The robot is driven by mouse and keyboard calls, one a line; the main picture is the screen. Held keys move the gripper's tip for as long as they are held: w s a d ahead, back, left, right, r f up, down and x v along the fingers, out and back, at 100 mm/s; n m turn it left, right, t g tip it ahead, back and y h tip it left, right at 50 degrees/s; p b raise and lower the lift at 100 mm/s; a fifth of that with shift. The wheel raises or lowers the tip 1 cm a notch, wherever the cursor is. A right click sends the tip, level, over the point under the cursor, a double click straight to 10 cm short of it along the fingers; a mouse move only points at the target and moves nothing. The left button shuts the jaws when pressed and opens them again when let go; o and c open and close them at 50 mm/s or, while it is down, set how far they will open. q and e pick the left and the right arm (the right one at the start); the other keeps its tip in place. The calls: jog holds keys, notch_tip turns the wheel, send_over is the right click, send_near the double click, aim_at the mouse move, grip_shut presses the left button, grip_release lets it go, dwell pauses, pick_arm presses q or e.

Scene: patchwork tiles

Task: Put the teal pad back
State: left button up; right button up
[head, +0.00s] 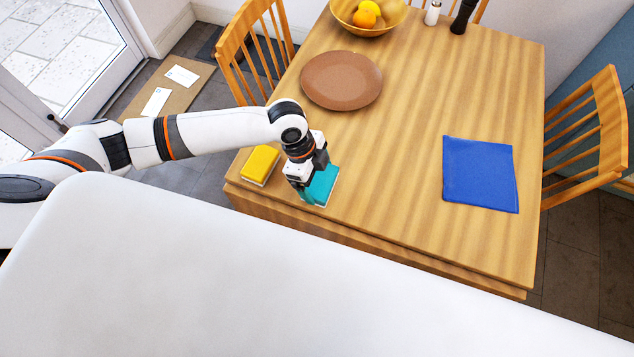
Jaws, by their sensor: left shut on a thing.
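The teal pad (322,184) is at the near left part of the wooden table, with a pale edge along its underside. My left gripper (309,190) is shut on the teal pad from above, and its fingers hide part of the pad. The pad is at or just above the table top; I cannot tell whether it touches. A yellow pad (260,165) of similar shape lies to the left of the gripper, near the table's left edge. My right gripper does not show.
On the table (420,130) are a brown round plate (341,80), a blue folded cloth (480,174), a fruit bowl (368,22), a white shaker (432,13) and a dark mill (463,16). Wooden chairs (252,50) stand around it. The table's middle is clear.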

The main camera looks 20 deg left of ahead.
aim_at(316, 185)
pick_arm(q)
jog(key=shift+s+f, duration=0.1)
jog(key=shift+f, duration=2)
jog(key=o, duration=0.6)
jog(key=b+v, duration=0.1)
jog(key=v, duration=1.1)
